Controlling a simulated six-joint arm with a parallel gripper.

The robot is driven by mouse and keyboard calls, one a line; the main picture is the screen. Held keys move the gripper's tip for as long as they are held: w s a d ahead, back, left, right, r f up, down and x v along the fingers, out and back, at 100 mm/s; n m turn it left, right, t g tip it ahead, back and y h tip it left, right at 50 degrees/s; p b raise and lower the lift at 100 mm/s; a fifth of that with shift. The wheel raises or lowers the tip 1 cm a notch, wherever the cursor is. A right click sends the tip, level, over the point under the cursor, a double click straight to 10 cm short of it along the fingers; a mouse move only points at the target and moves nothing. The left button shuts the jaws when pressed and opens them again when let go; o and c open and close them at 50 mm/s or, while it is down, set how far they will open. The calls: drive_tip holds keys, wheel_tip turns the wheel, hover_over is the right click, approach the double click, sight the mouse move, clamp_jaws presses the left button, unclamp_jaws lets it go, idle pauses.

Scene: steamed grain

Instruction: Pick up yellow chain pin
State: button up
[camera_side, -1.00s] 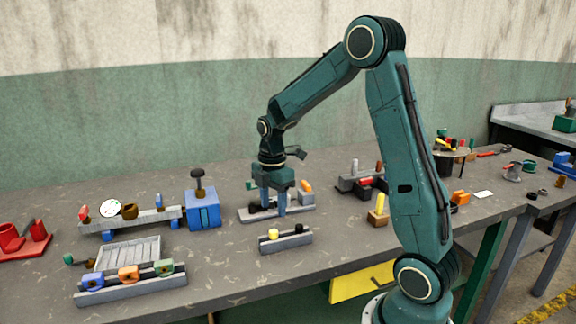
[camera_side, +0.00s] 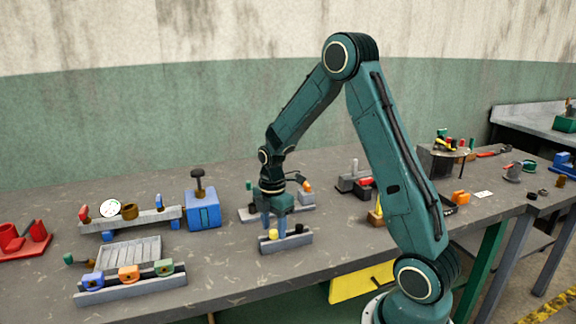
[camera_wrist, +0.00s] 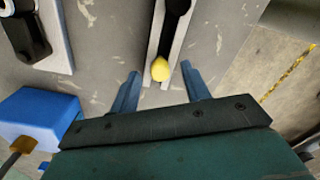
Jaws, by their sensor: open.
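The yellow chain pin (camera_wrist: 160,69) shows as a rounded yellow piece at the near end of a grey slotted rail (camera_wrist: 152,50) in the wrist view. In the side view the yellow pin (camera_side: 273,234) sits on the small grey rail (camera_side: 287,244) near the table's front edge, with a black piece (camera_side: 299,228) to its right. My gripper (camera_wrist: 160,80) is open and empty, its blue fingers on either side of the yellow pin's end of the rail. In the side view my gripper (camera_side: 274,232) is low at that rail. Finger contact cannot be told.
A blue block (camera_side: 203,209) with a dark knob stands to the left. A rail with colored blocks (camera_side: 130,284) is at the front left. Bare table lies between it and the yellow pin's rail.

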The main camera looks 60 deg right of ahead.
sight(273, 231)
drive_tip(key=shift+f, duration=0.35)
clamp_jaws()
drive_tip(key=shift+r, duration=0.15)
idle(0.3)
wheel_tip(273, 231, up, 20)
idle(0.6)
idle(0.4)
